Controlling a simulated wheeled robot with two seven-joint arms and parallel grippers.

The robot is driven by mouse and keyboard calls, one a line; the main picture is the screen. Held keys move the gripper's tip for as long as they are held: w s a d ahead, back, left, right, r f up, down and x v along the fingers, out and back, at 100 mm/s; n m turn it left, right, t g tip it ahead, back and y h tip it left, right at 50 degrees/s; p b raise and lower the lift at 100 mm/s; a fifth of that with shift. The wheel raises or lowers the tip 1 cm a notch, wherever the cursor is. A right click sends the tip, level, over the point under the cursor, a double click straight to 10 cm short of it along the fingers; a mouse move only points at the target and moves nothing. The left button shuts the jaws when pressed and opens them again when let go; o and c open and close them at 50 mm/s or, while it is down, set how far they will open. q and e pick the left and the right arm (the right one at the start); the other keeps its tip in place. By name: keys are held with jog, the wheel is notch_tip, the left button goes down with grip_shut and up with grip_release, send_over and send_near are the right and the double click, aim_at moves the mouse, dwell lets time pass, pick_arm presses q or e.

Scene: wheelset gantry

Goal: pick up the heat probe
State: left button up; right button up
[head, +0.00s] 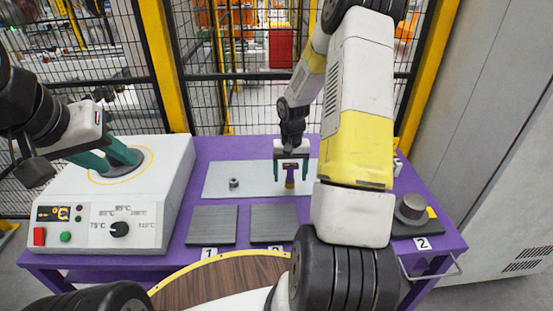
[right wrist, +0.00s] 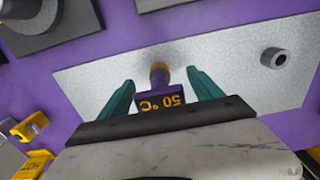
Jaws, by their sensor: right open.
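The heat probe (head: 290,174) is a small purple tool with a brownish-yellow end, over the light grey plate (head: 215,180) on the purple table. In the right wrist view the probe (right wrist: 160,80) shows a "50 °C" display. My right gripper (right wrist: 161,90) is open, with one teal finger on each side of the probe and visible gaps between. In the head view the right gripper (head: 290,180) points down around it. My left gripper (head: 122,158) is at the left, its teal fingers over the yellow ring on the white heater box (head: 165,190); its opening is unclear.
A small metal ring (head: 234,183) lies on the plate, left of the probe. Dark grey pads (head: 212,225) lie in front, with number labels. A round dark part (head: 411,207) sits at the right by label 2. A wire-mesh fence (head: 205,90) stands behind the table.

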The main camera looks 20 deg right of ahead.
grip_shut()
